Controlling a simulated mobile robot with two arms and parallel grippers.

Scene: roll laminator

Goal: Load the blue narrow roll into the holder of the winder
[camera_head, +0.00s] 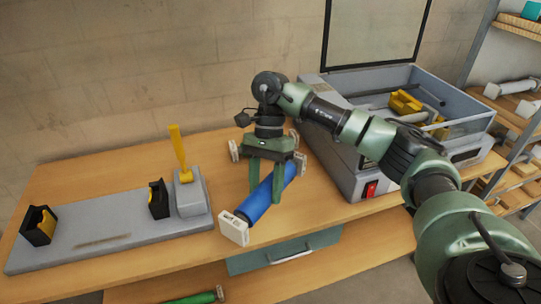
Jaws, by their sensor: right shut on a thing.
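The blue roll (262,198) has white end caps and lies at a slant near the middle of the table, its near cap (234,228) close to the front edge. My right gripper (266,194) reaches down over it and is shut on its middle, a finger on each side. I cannot tell whether the roll touches the table. The winder (110,236) is a grey base at the left with two black holders, left (39,225) and right (158,199), with yellow inside. The space between the holders is empty. My left gripper is not in view.
A yellow lever (179,150) stands upright at the winder's right end. White end pieces (234,150) show behind my right gripper. The grey laminator (340,165) stands at the right. A green roll (197,297) lies below the table; a shelf (515,120) with rolls is far right.

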